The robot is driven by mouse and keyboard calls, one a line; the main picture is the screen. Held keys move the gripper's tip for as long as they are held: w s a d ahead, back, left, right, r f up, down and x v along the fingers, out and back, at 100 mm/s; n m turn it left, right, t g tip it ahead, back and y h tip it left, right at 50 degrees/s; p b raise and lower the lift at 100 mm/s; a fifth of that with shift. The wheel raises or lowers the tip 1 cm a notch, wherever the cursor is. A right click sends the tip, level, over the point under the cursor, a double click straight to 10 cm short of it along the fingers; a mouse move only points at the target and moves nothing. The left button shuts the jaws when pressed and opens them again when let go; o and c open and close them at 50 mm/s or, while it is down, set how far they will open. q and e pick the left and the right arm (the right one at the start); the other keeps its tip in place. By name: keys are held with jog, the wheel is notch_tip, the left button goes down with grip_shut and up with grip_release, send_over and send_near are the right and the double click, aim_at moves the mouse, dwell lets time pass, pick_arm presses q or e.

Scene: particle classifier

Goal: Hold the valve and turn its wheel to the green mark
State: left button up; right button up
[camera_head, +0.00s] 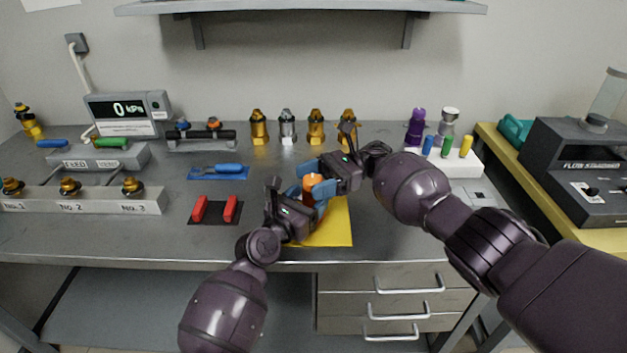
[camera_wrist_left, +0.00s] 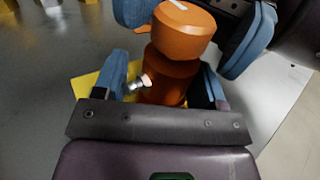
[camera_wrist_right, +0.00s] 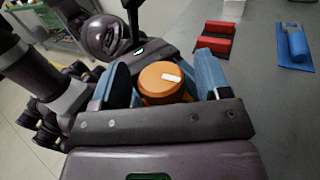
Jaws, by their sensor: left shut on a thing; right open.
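The orange valve (camera_head: 311,187) stands over the yellow mat (camera_head: 336,224) near the table's front edge. My left gripper (camera_head: 309,209) is shut on the valve's lower body; its blue fingers flank that body (camera_wrist_left: 172,82) in the left wrist view, where a small metal stub sticks out. My right gripper (camera_head: 322,180) is open, its fingers on either side of the orange wheel (camera_wrist_right: 162,82) on top. The wheel also shows in the left wrist view (camera_wrist_left: 182,27), with a pale mark on its top. I cannot make out a green mark.
Red blocks (camera_head: 215,209) and a blue-handled tool (camera_head: 218,171) lie left of the mat. Gold and silver valves (camera_head: 287,126) stand at the back. A white rack with coloured pegs (camera_head: 455,160) is at right. A pressure display (camera_head: 128,112) stands at back left.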

aim_at(314, 178)
notch_tip(314, 178, up, 10)
jog(key=shift+f, duration=0.1)
dwell(0.4)
pick_arm(q)
jog(key=o, duration=1.4)
jog(key=shift+o, duration=0.2)
jog(key=shift+s, duration=0.1)
